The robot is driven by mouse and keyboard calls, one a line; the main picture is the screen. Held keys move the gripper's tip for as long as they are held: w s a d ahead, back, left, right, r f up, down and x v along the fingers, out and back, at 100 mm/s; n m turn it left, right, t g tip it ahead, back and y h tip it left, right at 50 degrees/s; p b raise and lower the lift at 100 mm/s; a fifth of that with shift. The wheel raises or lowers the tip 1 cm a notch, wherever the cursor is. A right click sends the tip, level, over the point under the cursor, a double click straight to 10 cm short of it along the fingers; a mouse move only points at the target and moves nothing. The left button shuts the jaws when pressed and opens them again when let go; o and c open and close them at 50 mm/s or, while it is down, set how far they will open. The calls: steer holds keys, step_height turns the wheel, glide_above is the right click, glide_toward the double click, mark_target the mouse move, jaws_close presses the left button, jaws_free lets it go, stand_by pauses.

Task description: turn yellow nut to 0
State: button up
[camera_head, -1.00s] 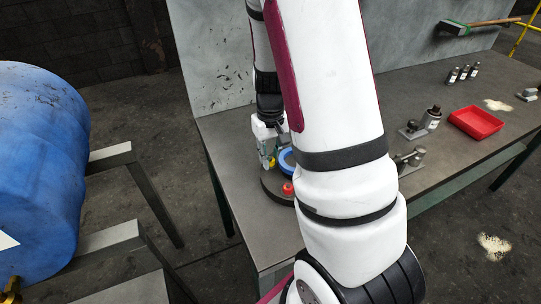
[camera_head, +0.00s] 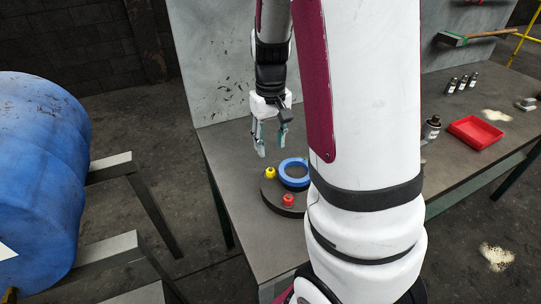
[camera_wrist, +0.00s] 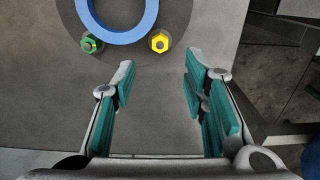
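The yellow nut (camera_head: 269,172) sits on the rim of a dark round base (camera_head: 272,194), beside a blue ring (camera_head: 294,163). In the wrist view the yellow nut (camera_wrist: 160,42) lies just beyond my fingertips, and I cannot read any scale or number by it. A green nut (camera_wrist: 88,43) is left of it in that view, and a red nut (camera_head: 288,200) shows on the near side of the base in the head view. My gripper (camera_head: 271,146) is open and empty, above and behind the yellow nut, apart from it. The wrist view shows its fingers (camera_wrist: 158,78) spread wide.
The base stands on a grey workbench (camera_head: 237,203) near its left end. A blue barrel (camera_head: 42,165) is at the left. My arm hides the middle of the bench.

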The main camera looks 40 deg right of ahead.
steer(key=shift+r, duration=1.4)
steer(key=s+a+r+n+t, duration=0.1)
steer(key=s+a+r+t, duration=0.1)
steer(key=s+a+r, duration=0.4)
steer(key=s+a+r+n+t, duration=0.2)
steer(key=s+a+r, duration=0.4)
steer(key=s+a, duration=0.3)
steer(key=a, duration=0.3)
steer(key=shift+s+r+t, duration=0.2)
steer(key=shift+s+t, duration=0.1)
steer(key=shift+s, duration=0.1)
